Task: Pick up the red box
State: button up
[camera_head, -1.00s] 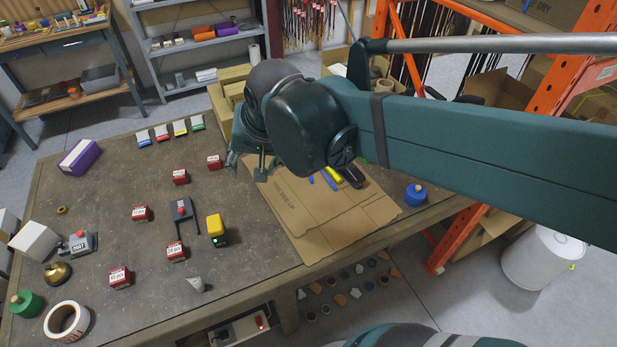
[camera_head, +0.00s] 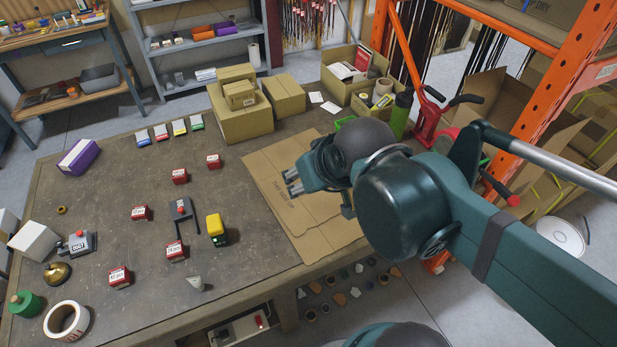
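Several small red boxes with white labels lie on the dark table (camera_head: 95,205). One red box (camera_head: 213,161) is nearest the cardboard sheet, another red box (camera_head: 180,176) is just left of it. A third red box (camera_head: 140,213) is farther left. More red boxes are nearer the front, one red box (camera_head: 176,251) and one red box (camera_head: 120,277). My gripper (camera_head: 292,183) is over the flat cardboard, right of all the red boxes and apart from them. It points left, its fingers appear spread with nothing between them.
A flat cardboard sheet (camera_head: 268,172) lies under my gripper. A yellow-and-black device (camera_head: 216,230) and a dark stand (camera_head: 182,212) are among the red boxes. Stacked cartons (camera_head: 240,123) stand at the back.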

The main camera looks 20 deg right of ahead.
jog(key=shift+o, duration=0.5)
jog(key=w+a+r+n+g, duration=0.1)
jog(key=w+a+r+n, duration=0.1)
jog(key=w+a, duration=0.35)
jog(key=w+a+r+n+g, duration=0.1)
jog(key=w+a+r+n, duration=0.15)
jog(key=w, duration=0.55)
jog(key=n+g+p, duration=0.2)
jog(key=n+g, duration=0.3)
jog(key=n, duration=0.6)
send_over(138, 210)
jog(key=f, duration=2.7)
jog(key=shift+d+f, duration=0.2)
jog(key=shift+f, duration=0.1)
jog(key=shift+a+f, duration=0.25)
jog(key=shift+f, duration=0.05)
